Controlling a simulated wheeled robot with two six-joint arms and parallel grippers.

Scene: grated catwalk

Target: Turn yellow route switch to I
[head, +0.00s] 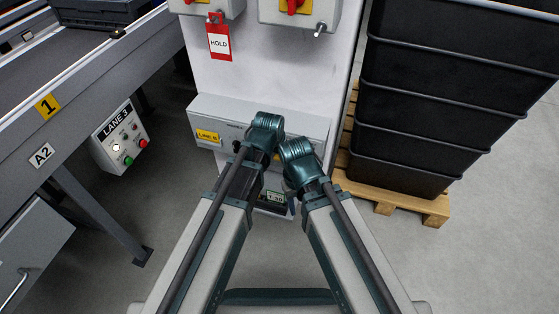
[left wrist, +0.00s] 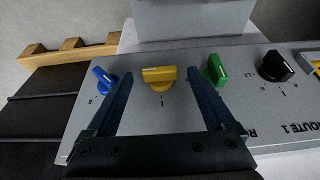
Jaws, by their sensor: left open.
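The yellow route switch (left wrist: 160,77) is a knob on a grey sloped panel (left wrist: 135,130), seen upside down in the left wrist view. Its grip bar lies across the picture, with an I mark on the panel below it. My left gripper (left wrist: 160,86) is open, one finger on each side of the yellow switch; I cannot tell if they touch it. A blue knob (left wrist: 105,79) and a green knob (left wrist: 214,70) lie just outside the fingers. In the head view the panel (head: 215,112) shows, but my arms hide the yellow switch. My right gripper's fingers are not seen.
A black knob (left wrist: 277,67) is beside the green one. In the head view, black crates (head: 420,100) on a wooden pallet (head: 400,200) stand right. A conveyor (head: 75,70) and LANE 3 box (head: 120,138) stand left. A red HOLD tag (head: 219,42) hangs above.

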